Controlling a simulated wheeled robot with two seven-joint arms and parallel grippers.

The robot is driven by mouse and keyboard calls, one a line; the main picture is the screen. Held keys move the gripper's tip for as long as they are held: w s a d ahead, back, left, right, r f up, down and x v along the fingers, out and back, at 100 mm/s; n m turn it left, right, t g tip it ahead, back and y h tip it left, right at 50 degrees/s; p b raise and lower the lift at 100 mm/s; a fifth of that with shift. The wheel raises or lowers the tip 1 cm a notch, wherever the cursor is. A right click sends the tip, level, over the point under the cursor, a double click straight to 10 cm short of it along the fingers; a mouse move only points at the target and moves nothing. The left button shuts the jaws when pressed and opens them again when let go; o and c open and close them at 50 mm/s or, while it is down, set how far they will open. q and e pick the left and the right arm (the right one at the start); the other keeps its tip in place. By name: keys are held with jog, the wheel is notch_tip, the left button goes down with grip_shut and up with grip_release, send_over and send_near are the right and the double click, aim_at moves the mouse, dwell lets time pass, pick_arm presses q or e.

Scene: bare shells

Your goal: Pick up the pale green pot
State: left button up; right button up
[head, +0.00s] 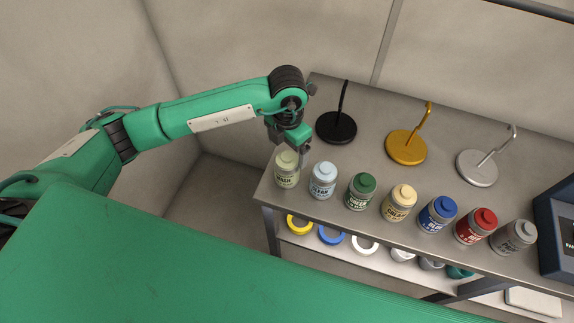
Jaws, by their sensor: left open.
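The pale green pot (286,170) stands upright at the left end of a row of pots, near the front left corner of the grey table (385,180). My left gripper (302,155) is open and points down just above and behind the pot, close to its lid. I cannot tell whether the fingers touch it. The fingers are small and partly hidden by the wrist. My right gripper is not in view.
A light blue pot (322,181) stands close on the right, then a dark green pot (361,191) and several others. A black stand (336,126), a gold stand (406,146) and a silver stand (477,166) are behind. Rings lie on a lower shelf.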

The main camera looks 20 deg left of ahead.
aim_at(287, 155)
pick_arm(q)
notch_tip(287, 155, down, 3)
jog(key=shift+r+p, duration=0.1)
jog(key=shift+p, duration=0.2)
jog(key=shift+s+f+p, duration=0.15)
jog(key=shift+f+p, duration=0.35)
jog(key=shift+p, duration=0.05)
jog(key=f+p, duration=0.2)
jog(key=f, duration=0.2)
jog(key=shift+s, duration=0.2)
jog(key=shift+f, duration=0.25)
jog(key=shift+w, duration=0.1)
jog(key=c, duration=1.3)
jog(key=shift+r, duration=0.1)
